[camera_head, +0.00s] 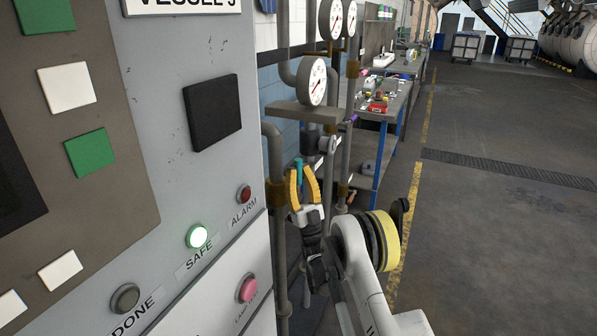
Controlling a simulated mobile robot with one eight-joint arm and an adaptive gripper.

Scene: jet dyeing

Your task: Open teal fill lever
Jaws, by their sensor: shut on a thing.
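The teal fill lever (298,166) shows as a small teal piece among the grey pipes, right of the control panel. Its upper end sticks up between the yellow fingers of my gripper (303,179). My gripper is shut on the lever, with a finger on each side. The lower part of the lever and its pivot are hidden behind the fingers and pipes. I cannot tell the lever's exact angle.
The control panel (228,165) with a green SAFE light (197,236) stands close on the left. Vertical pipes (275,190) and pressure gauges (312,81) surround the gripper. A workbench (385,115) stands behind. The floor (500,200) at right is open.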

